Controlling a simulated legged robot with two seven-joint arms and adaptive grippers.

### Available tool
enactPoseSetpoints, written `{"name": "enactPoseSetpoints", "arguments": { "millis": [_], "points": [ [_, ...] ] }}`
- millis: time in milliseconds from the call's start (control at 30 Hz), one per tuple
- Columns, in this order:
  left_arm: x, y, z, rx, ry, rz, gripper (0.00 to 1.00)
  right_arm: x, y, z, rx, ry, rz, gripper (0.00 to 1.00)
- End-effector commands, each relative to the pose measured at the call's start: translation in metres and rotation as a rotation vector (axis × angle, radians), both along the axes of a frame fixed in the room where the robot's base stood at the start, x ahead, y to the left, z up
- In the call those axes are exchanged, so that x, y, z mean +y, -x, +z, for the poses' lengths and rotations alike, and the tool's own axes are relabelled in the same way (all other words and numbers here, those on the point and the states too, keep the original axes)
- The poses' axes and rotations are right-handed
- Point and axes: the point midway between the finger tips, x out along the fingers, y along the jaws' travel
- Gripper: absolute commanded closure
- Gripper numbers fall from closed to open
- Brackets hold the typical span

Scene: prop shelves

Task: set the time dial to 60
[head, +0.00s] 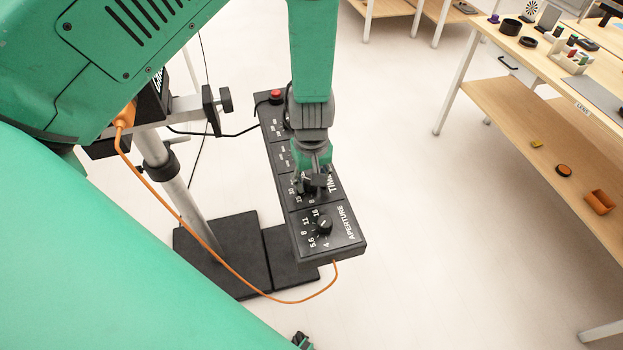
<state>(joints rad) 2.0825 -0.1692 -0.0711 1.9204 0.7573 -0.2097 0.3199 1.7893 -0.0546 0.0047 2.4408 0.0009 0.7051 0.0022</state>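The black control panel (340,248) stretches away from me in the middle of the head view, with several dials in a row. The aperture dial (324,227) is at its near end and uncovered. Beside it is the time section (336,188), with white numbers partly showing. My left gripper (312,184) points straight down at the time section, its fingers at the time dial. The fingers and wrist cover the dial, so its pointer and setting are hidden. I cannot tell whether the fingers grip the dial. My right gripper is not visible.
A red button (276,95) is at the panel's far end. A stand with a metal pole (180,190) and black base plate (225,255) is on the left. An orange cable (225,262) loops to the panel. A wooden shelf table (540,105) with props is right. Floor between is clear.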

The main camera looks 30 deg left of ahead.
Motion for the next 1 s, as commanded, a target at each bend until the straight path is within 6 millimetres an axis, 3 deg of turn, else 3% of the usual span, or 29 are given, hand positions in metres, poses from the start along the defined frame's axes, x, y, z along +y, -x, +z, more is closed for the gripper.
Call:
{"name": "enactPoseSetpoints", "arguments": {
  "millis": [433,800,1000],
  "points": [
    [0.0,0.002,0.009,0.001,0.0,-0.001,0.52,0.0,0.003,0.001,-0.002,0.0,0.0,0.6],
    [0.0,-0.001,0.082,-0.001,-0.001,-0.002,0.52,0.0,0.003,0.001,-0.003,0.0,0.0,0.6],
    [0.0,-0.001,0.11,0.001,-0.001,-0.001,0.52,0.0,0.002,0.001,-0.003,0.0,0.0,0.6]
  ]
}}
